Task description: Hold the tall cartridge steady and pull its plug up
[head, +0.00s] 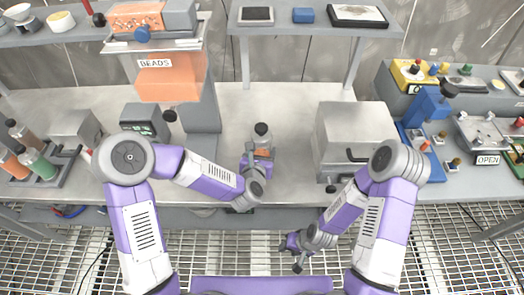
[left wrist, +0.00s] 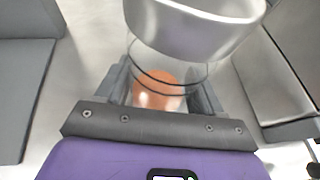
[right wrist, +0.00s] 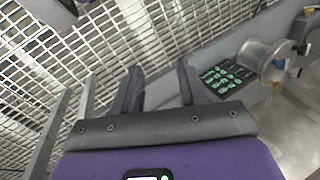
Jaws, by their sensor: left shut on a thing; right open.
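The tall cartridge (head: 263,142) stands near the middle of the bench, with clear walls and orange contents. Its grey plug (head: 262,129) is in its top. In the left wrist view the plug (left wrist: 195,28) is a wide silver cap, and dark rings circle the clear wall above the orange (left wrist: 158,88). My left gripper (head: 257,160) is shut on the cartridge's body, one finger on each side. The cartridge's lower part is hidden by the gripper. My right gripper (head: 291,256) is open and empty, low in front of the bench edge; its spread fingers show in the right wrist view (right wrist: 158,88).
A grey box (head: 352,135) with a dark handle stands right of the cartridge. The grey post of the BEADS dispenser (head: 203,105) stands to its left. A rack of bottles (head: 38,165) is at far left, an OPEN-labelled tray (head: 488,140) at right. Bench between post and box is mostly clear.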

